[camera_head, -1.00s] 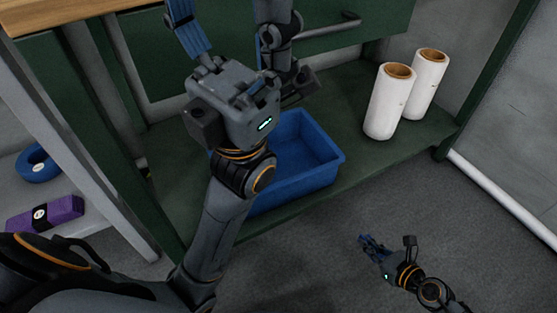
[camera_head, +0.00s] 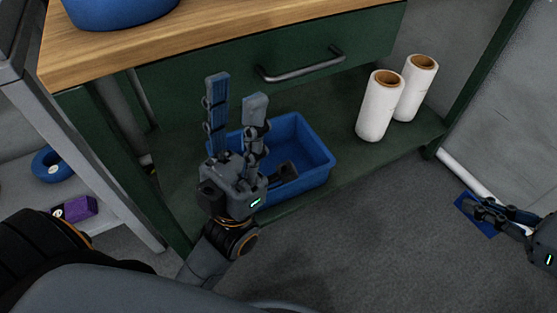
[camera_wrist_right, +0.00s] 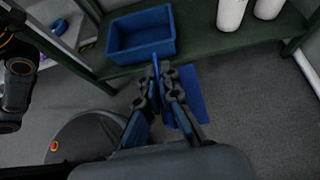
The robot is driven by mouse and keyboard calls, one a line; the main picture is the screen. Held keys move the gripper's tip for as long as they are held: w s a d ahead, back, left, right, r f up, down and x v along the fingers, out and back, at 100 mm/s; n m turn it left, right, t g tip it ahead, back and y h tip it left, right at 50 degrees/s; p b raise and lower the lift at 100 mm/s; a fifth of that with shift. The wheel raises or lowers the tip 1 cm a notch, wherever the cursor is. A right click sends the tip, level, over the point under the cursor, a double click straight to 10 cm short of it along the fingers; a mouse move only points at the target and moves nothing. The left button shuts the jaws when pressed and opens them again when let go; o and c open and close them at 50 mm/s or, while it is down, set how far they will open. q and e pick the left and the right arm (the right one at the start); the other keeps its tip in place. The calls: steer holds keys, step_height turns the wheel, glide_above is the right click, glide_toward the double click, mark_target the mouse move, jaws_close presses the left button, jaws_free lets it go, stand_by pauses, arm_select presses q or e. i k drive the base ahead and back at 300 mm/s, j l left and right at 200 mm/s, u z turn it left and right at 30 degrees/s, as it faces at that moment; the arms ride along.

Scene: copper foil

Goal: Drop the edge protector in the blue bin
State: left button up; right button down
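The edge protector (camera_head: 465,203) is a blue angled piece at the right in the head view. In the right wrist view its flat side (camera_wrist_right: 192,92) shows beside my fingers, and a thin blue edge shows between the fingertips. My right gripper (camera_head: 477,207) is shut on it, above the floor and right of the bin; this gripper also shows in the right wrist view (camera_wrist_right: 157,78). The blue bin (camera_head: 316,150) stands on the green lower shelf and looks empty in the right wrist view (camera_wrist_right: 142,35). My left gripper (camera_head: 236,90) is open and empty, in front of the bin's left part.
Two white rolls (camera_head: 379,105) stand on the shelf (camera_head: 345,155) right of the bin. A wooden worktop (camera_head: 220,30) and a drawer handle (camera_head: 300,65) are above. A purple box (camera_head: 76,208) and blue ring (camera_head: 50,165) are at left. The middle floor is clear.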

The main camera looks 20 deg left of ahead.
mark_target(269, 164)
steer(key=i+l+u, duration=0.15)
steer(key=l, duration=0.25)
steer(key=l+u, duration=0.1)
steer(key=l, duration=0.3)
steer(key=i+l+u, duration=0.15)
steer(key=l, duration=0.3)
steer(key=j+u, duration=0.35)
steer(key=i+j+u, duration=0.1)
steer(key=j+u, duration=0.3)
